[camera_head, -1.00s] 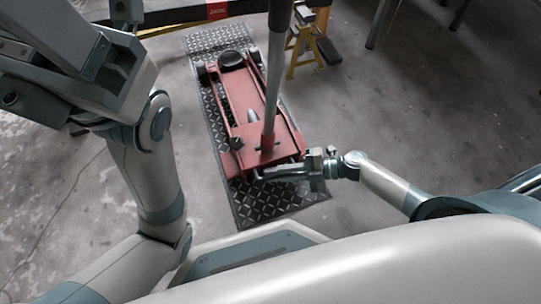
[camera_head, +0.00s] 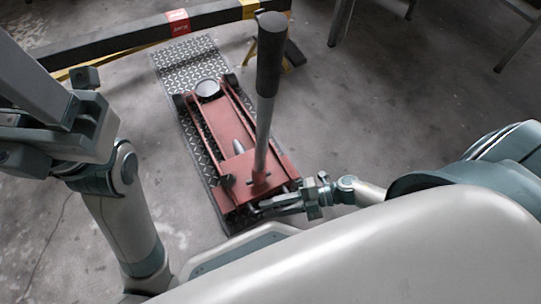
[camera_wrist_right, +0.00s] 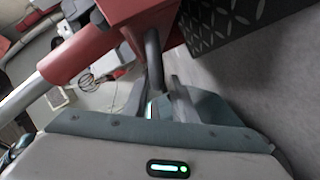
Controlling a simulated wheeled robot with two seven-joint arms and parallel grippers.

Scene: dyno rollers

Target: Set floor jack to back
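The red floor jack (camera_head: 228,135) stands on a dark diamond-tread plate (camera_head: 183,68), its round saddle (camera_head: 207,88) at the far end. Its long handle (camera_head: 264,110) with a black grip rises from the near end. My right gripper (camera_head: 278,203) is at the jack's near end, low down. In the right wrist view, a dark curved bar (camera_wrist_right: 154,62) on the red jack body (camera_wrist_right: 118,22) runs between my right fingers (camera_wrist_right: 155,97), which look closed around it.
A black beam (camera_head: 130,40) with a red label and yellow edging lies across the far end of the plate. A yellow stand (camera_head: 252,50) is partly hidden behind the handle. Dark metal legs (camera_head: 342,22) stand at the upper right. Bare concrete lies right of the jack.

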